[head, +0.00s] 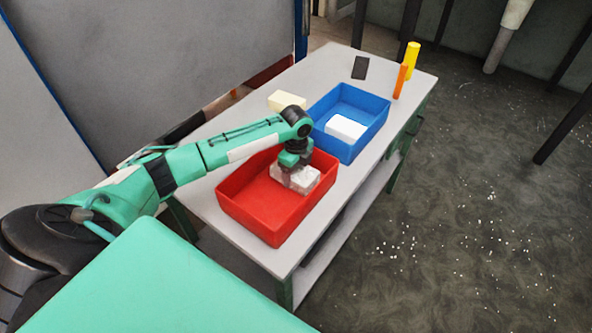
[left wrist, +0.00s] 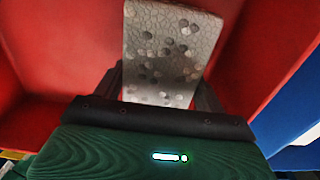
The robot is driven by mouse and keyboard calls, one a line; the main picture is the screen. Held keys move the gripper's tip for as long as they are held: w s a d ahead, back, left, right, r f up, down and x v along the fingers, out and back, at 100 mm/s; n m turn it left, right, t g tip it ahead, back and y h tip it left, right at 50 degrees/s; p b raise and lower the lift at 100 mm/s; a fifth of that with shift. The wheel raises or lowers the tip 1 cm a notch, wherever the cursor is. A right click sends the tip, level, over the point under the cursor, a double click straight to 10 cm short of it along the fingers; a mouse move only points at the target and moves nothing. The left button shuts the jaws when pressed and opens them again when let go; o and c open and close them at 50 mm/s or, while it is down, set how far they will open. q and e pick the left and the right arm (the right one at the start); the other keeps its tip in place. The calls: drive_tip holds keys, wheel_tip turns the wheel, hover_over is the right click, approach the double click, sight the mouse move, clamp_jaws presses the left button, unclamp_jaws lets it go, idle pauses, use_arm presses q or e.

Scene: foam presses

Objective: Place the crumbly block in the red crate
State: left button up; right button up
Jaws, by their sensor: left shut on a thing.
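The crumbly block (head: 304,179) is whitish with a cracked, pitted surface; it also shows in the left wrist view (left wrist: 165,50). My left gripper (head: 294,172) points down over the red crate (head: 264,210) and is shut on the block. In the left wrist view, my left gripper (left wrist: 165,92) has a dark finger on each side of the block. The block is within the outline of the red crate, whose walls (left wrist: 50,50) surround it. I cannot tell whether its underside touches the crate floor. My right gripper is not in view.
A blue crate (head: 373,104) holding a white block (head: 346,127) stands behind the red crate on the grey table (head: 322,228). A cream block (head: 287,101), a dark flat piece (head: 360,68), an orange cylinder (head: 400,81) and a yellow cylinder (head: 412,60) are farther back.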

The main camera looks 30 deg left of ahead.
sight(296, 170)
use_arm(q)
drive_tip(key=o, duration=1)
drive_tip(key=shift+f, duration=0.1)
drive_tip(key=shift+c, duration=0.2)
drive_tip(key=shift+r, duration=0.65)
wheel_tip(296, 170, up, 11)
drive_tip(key=b, duration=0.2)
drive_tip(key=shift+b, duration=0.35)
drive_tip(key=shift+r, duration=0.1)
